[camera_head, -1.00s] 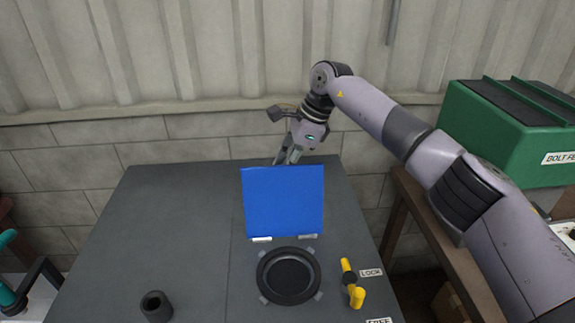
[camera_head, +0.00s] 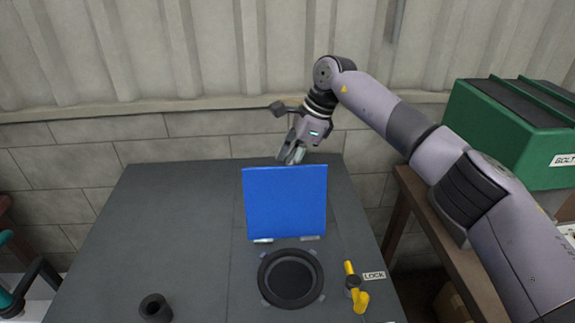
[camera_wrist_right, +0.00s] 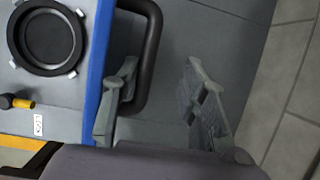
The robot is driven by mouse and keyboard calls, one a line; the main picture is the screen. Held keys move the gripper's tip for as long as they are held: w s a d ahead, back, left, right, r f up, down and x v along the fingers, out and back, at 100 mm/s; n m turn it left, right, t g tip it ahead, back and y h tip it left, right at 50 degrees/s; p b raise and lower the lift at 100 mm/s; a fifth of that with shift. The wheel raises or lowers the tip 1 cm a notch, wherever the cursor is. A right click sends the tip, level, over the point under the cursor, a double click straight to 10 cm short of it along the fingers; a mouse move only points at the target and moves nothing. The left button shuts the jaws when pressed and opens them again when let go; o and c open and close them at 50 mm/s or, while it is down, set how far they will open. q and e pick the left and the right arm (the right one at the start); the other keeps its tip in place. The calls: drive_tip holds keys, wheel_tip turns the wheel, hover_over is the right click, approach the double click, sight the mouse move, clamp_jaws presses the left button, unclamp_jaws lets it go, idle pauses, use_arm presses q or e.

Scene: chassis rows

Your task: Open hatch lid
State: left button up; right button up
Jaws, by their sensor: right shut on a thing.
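The blue hatch lid (camera_head: 285,203) stands about upright on its hinges behind the round black hatch ring (camera_head: 262,280). Its edge runs down the left part of the right wrist view (camera_wrist_right: 94,75), with a black bar handle (camera_wrist_right: 152,45) on its far face. My right gripper (camera_head: 291,155) is behind the lid's top edge, partly hidden by it. In the wrist view its fingers (camera_wrist_right: 160,105) lie either side of the handle; it is shut on the handle, though a gap shows. My left gripper is out of view.
A yellow latch lever (camera_head: 359,302) stands right of the ring by a LOCK label (camera_head: 374,275). A dark cup-like piece (camera_head: 155,308) is at the front left. A green box (camera_head: 515,135) is at the right. The grey top (camera_head: 180,220) left of the lid is clear.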

drive_tip(key=v, duration=1)
drive_tip(key=shift+d+r, duration=0.2)
drive_tip(key=shift+d, duration=0.1)
